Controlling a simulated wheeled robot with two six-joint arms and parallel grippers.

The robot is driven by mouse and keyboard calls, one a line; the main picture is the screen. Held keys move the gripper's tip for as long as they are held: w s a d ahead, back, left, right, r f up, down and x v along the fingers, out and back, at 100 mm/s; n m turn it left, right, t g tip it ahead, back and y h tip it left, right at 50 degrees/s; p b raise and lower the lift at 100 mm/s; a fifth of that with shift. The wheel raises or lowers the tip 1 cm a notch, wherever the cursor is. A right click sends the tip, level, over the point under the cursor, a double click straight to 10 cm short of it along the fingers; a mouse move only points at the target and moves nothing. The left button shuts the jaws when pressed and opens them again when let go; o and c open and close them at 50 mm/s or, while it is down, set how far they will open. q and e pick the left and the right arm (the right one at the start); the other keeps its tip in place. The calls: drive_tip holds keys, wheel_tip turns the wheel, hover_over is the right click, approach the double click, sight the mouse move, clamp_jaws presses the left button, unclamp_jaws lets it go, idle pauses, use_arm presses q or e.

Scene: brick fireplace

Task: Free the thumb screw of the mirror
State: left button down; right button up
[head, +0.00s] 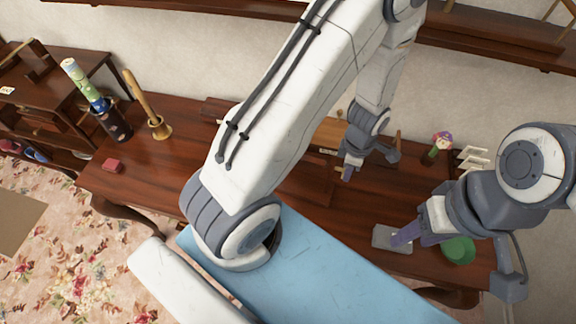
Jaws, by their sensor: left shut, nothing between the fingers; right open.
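I cannot make out the mirror or its thumb screw. A wooden piece (329,133) on the table is largely covered by my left arm, and I cannot tell what it is. My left gripper (347,173) points down over the table, just right of that piece. It is shut and holds nothing. My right gripper (396,241) is further right, low over the table by a small grey flat object (381,236). It is open. I cannot tell whether its fingers touch that object.

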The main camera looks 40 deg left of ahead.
use_arm(q)
wheel_tip(320, 180, up, 7)
drive_tip(key=p, duration=0.5)
drive_tip(key=shift+p, duration=0.3)
wheel_tip(320, 180, up, 10)
drive_tip(key=b, duration=0.2)
drive_tip(key=shift+r, duration=0.2)
idle(0.4)
